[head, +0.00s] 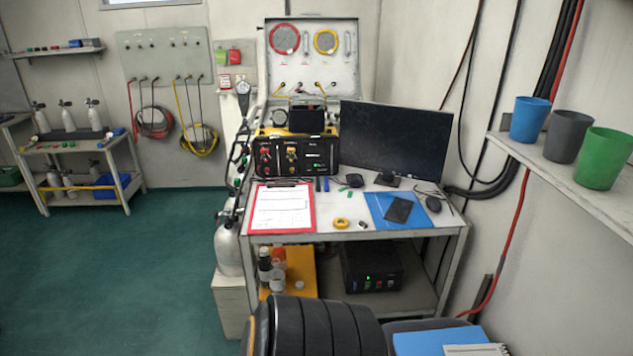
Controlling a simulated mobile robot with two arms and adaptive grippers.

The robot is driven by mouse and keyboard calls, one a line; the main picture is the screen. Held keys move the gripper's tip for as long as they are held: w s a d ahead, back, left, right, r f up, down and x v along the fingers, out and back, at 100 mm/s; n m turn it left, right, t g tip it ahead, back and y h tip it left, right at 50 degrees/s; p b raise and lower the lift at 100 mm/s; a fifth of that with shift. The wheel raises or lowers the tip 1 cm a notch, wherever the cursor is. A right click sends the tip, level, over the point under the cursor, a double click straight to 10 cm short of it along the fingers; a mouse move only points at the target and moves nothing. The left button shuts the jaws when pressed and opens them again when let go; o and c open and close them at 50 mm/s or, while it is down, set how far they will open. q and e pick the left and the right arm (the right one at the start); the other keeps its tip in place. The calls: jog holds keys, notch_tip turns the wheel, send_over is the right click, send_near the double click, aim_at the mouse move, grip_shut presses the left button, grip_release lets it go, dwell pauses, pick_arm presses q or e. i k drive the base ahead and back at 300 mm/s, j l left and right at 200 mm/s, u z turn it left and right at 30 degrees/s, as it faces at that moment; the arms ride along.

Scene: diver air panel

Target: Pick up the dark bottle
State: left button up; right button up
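A dark bottle (264,266) with a black cap stands upright on the lower level of the desk, at its left end. An orange-capped bottle (279,257) stands close on its right. A pale bottle (277,282) with a dark cap is just in front. These bottles overlap in the head view, so whether they touch cannot be told. Neither of my grippers is in view.
The desk (340,237) above carries a red-edged clipboard (282,207), monitor (394,139) and air panel case (295,157). A black unit (371,268) sits right of the bottles. A large black ribbed object (318,328) stands in front. Green floor (120,270) is clear at left.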

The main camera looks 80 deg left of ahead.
aim_at(264, 262)
jog(key=u, duration=3.1)
